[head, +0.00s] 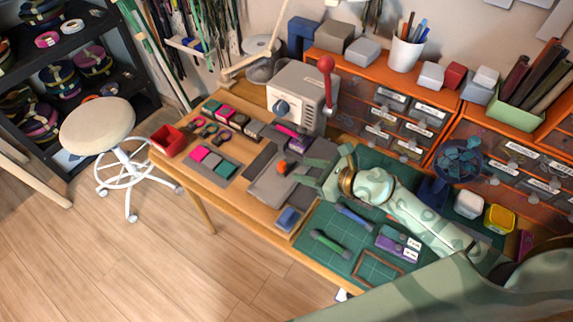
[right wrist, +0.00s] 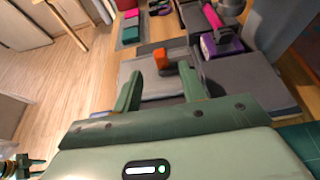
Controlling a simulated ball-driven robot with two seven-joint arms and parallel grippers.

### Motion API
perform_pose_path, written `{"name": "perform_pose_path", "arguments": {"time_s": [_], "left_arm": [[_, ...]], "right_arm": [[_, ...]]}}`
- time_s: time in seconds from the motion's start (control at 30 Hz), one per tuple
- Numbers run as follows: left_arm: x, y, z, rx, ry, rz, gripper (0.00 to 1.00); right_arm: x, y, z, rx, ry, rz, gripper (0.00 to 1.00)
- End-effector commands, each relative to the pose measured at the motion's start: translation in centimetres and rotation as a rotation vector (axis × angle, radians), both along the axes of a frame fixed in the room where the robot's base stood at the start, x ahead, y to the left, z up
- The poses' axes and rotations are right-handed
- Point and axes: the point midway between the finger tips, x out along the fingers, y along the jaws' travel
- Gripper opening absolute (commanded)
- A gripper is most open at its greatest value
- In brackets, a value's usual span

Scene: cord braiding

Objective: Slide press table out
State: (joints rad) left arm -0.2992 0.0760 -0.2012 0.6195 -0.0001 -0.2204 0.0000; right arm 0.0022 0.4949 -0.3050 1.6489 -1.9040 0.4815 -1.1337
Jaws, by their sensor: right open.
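The press (head: 297,97) is a grey box with a blue dial and a red-knobbed lever, at the back of the wooden table. A flat grey plate (head: 262,186), which looks like the press table, lies in front of it. An orange handle (head: 283,168) stands on the plate; it also shows in the right wrist view (right wrist: 160,58). My right gripper (head: 307,171) is open and empty, just right of the handle. In the right wrist view, the handle appears between and slightly beyond the fingertips. What seems to be my left gripper (right wrist: 32,166) is small at the lower left there.
A blue block (head: 288,218) stands near the table's front edge. The green cutting mat (head: 320,266) holds tools at the right. A stool (head: 97,125) stands left; the floor in front is clear.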

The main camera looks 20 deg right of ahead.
Motion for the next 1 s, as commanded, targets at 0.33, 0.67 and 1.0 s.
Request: {"name": "perform_pose_path", "arguments": {"time_s": [0.33, 0.67, 1.0], "left_arm": [[-0.2, 0.3, -1.6, 0.003, 0.006, -0.001, 0.36], [-0.4, 0.3, -1.7, 0.004, 0.009, 0.000, 0.36], [-0.5, 0.4, -1.6, 0.005, 0.011, 0.000, 0.36]], "right_arm": [[4.6, 3.6, -2.6, 0.002, 0.002, 0.000, 0.42], [5.1, 4.0, -2.7, 0.000, 0.001, 0.000, 0.42], [5.1, 4.0, -2.7, 0.001, 0.002, -0.001, 0.00]]}}
